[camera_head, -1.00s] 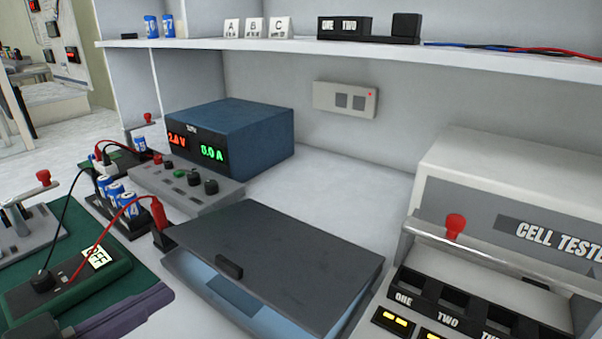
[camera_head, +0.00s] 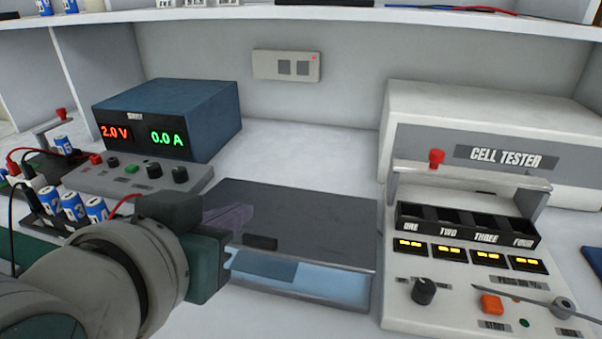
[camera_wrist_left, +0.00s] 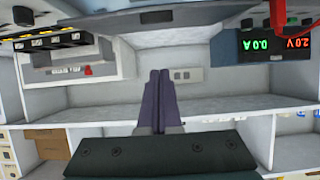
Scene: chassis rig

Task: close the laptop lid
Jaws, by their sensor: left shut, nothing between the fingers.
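The laptop has a dark grey lid (camera_head: 320,215) with a small black tab on its front edge. The lid is tilted low over the base (camera_head: 310,284), with its front edge raised, so a gap with the light blue inside shows at the front. My left gripper (camera_head: 238,214) comes in from the left, its purple fingers seen against the left part of the lid. Whether they touch it I cannot tell. In the left wrist view the two purple fingers (camera_wrist_left: 160,88) lie together, shut and empty. My right gripper is not in view.
A blue power supply (camera_head: 170,120) and a grey control box (camera_head: 135,180) stand left of the laptop. A white cell tester (camera_head: 400,290) stands close on its right. Blue cells (camera_head: 72,207) with wires are at the left. Bare bench lies behind the lid.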

